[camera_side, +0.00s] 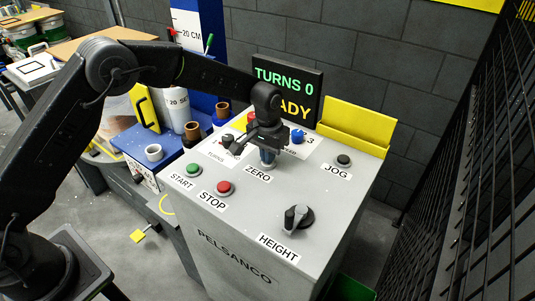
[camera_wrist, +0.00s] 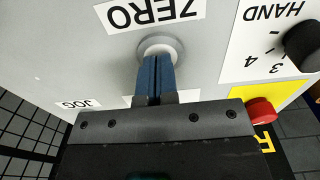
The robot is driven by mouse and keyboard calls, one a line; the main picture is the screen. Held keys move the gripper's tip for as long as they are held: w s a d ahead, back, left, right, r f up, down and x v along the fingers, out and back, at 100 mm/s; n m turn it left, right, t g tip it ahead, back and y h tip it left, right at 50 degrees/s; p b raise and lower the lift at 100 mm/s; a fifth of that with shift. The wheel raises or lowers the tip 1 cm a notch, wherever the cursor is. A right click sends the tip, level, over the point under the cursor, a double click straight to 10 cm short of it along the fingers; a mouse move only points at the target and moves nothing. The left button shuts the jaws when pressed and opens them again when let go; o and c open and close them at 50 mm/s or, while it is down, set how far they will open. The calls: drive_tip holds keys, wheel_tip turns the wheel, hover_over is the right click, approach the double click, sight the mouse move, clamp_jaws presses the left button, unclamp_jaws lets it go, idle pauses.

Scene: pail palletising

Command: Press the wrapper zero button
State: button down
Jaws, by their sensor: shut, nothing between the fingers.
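The grey wrapper console (camera_side: 240,245) carries a label reading ZERO (camera_side: 257,175). In the wrist view the zero button (camera_wrist: 160,42) shows as a pale round rim below its upside-down ZERO label (camera_wrist: 150,14). My gripper (camera_side: 267,161) points down at the button's place, and hides the button in the side view. In the wrist view my gripper's blue fingertips (camera_wrist: 157,64) are shut together, empty, and overlap the button's near part. I cannot tell whether the tips touch or press it.
The green START button (camera_side: 193,169), red STOP button (camera_side: 224,187), black JOG button (camera_side: 344,160) and HEIGHT knob (camera_side: 297,218) surround the spot. A display (camera_side: 287,89) reads "TURNS 0", its second line partly hidden. A yellow holder (camera_side: 355,129) stands at the back right.

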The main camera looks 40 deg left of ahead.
wheel_tip(320, 180, up, 14)
idle(0.6)
idle(0.4)
drive_tip(key=s+a+r+t, duration=0.1)
drive_tip(key=s+a+r, duration=0.2)
drive_tip(key=s+r, duration=0.3)
drive_tip(key=s+a+r+t, duration=0.25)
drive_tip(key=s+r, duration=0.25)
drive_tip(key=s, duration=0.3)
drive_tip(key=s+a+f+t, duration=0.1)
drive_tip(key=s+a+f, duration=0.1)
drive_tip(key=s, duration=0.7)
drive_tip(key=s+a+f+t, duration=0.1)
drive_tip(key=s+a+f, duration=0.1)
drive_tip(key=s, duration=0.7)
drive_tip(key=shift+s, duration=0.25)
